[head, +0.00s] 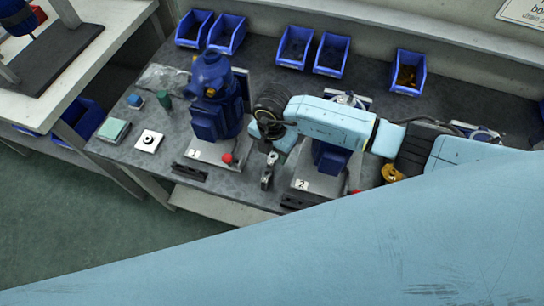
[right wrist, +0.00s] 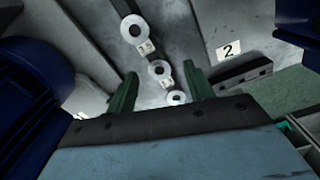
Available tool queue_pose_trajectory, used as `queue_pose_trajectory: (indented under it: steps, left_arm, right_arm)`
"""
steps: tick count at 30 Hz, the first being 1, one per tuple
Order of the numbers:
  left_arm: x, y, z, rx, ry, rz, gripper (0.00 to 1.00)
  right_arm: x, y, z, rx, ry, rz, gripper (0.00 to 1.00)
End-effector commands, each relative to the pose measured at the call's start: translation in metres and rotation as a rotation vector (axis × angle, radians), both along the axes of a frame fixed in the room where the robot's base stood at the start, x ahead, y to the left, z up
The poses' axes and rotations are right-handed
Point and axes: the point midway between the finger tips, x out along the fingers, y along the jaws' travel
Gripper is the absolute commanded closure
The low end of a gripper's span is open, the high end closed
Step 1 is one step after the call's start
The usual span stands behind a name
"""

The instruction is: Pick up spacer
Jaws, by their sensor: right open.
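Ring-shaped metal pieces that look like spacers lie in a row on a dark strip in the right wrist view: an upper spacer (right wrist: 133,31), a middle one (right wrist: 159,69) and a lower one (right wrist: 176,97). The lower spacer shows between my green fingers. In the head view the strip (head: 267,174) lies on the bench between the two pump stations. My right gripper (right wrist: 160,88) is open and empty, above the row; I cannot tell its exact height. In the head view the right gripper (head: 272,138) hangs from the wrist, its fingertips hard to make out. My left gripper is not in view.
A blue pump (head: 212,95) stands left of my right gripper. Another blue pump (head: 330,157) on plate 2 stands to its right, partly under my arm. Blue bins (head: 295,46) line the back of the bench.

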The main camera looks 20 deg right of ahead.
Motion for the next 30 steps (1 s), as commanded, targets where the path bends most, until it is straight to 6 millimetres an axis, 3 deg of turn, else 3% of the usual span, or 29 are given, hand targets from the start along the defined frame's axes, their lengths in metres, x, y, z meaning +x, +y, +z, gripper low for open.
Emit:
queue_pose_trajectory:
  steps: [16,27,30]
  left_arm:
    - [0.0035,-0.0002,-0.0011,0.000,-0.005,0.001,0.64]
    - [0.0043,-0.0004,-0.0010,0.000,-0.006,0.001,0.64]
    - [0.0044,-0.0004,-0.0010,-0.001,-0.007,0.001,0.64]
  right_arm:
    - [0.0000,0.0001,-0.0040,0.000,0.000,0.000,0.48]
    - [0.0000,0.0000,-0.0040,0.000,0.000,0.000,0.95]
    - [0.0000,0.0000,-0.0040,0.000,0.000,0.000,0.95]
